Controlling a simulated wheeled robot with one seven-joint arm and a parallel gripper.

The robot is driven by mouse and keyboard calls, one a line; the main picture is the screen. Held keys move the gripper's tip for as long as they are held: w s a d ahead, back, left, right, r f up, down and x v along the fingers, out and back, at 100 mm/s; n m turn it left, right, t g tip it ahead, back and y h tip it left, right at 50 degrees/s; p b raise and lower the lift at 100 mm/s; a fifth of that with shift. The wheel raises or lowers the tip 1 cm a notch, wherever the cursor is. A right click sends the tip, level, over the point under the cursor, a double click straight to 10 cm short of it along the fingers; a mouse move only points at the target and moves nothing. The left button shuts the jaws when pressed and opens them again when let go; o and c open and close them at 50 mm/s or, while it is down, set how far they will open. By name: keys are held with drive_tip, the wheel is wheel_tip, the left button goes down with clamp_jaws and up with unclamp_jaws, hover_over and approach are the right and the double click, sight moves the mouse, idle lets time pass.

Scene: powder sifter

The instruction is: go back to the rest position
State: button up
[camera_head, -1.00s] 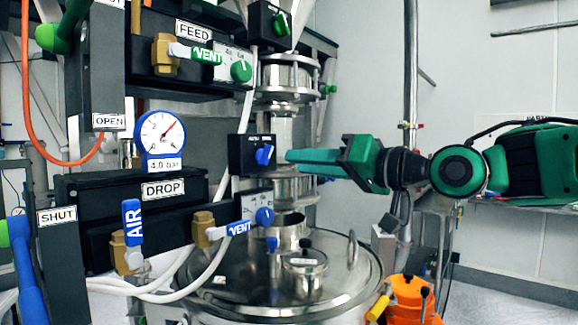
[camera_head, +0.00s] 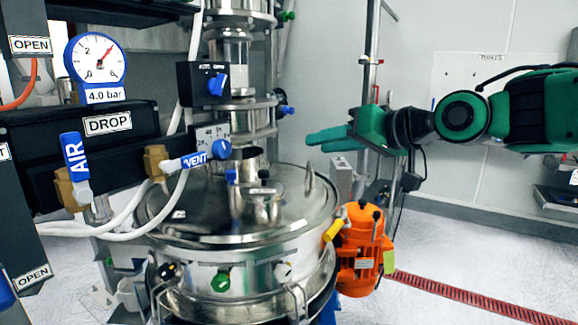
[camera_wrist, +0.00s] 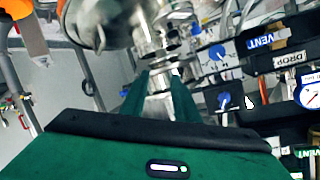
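My gripper (camera_head: 314,140) is in the head view, at the right of the steel sifter, with its green fingers pointing left. Its fingers stand apart with nothing between them, as the wrist view (camera_wrist: 158,85) also shows. The sifter's round lid (camera_head: 250,215) is below and left of it. A black box with a blue selector knob (camera_head: 217,84) is up and left, clear of the fingers. My green arm reaches in from the right edge.
The DROP panel (camera_head: 108,123), its blue AIR valve (camera_head: 75,155) and VENT valve (camera_head: 193,160) are at left, below a pressure gauge (camera_head: 95,57). An orange motor (camera_head: 362,240) is beside the sifter. A vertical pipe (camera_head: 370,60) stands behind the gripper. Open floor lies at lower right.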

drive_tip(key=s+d+f+m+g+h, duration=0.2)
drive_tip(key=s+d+f+h, duration=0.15)
drive_tip(key=d+f, duration=0.65)
drive_tip(key=s+d+f+m+g+h, duration=0.1)
drive_tip(key=s+d+f+m+h, duration=0.2)
drive_tip(key=d+f, duration=0.6)
drive_tip(key=s+d+f+m+g+h, duration=0.1)
drive_tip(key=s+d+f+g, duration=0.1)
drive_tip(key=s+d, duration=0.3)
drive_tip(key=s+d+f+m+g+h, duration=0.1)
drive_tip(key=s+d+f+m+g, duration=0.1)
drive_tip(key=s, duration=0.9)
drive_tip(key=s+d+f+m+g+h, duration=0.1)
drive_tip(key=s+d+f+g, duration=0.2)
drive_tip(key=s+d+f, duration=0.3)
drive_tip(key=shift+s+d+m+g, duration=0.3)
drive_tip(key=shift+s+d, duration=0.55)
drive_tip(key=shift+s, duration=0.2)
drive_tip(key=shift+w+f+h, duration=0.25)
drive_tip(key=shift+w+f, duration=0.05)
drive_tip(key=shift+w, duration=0.35)
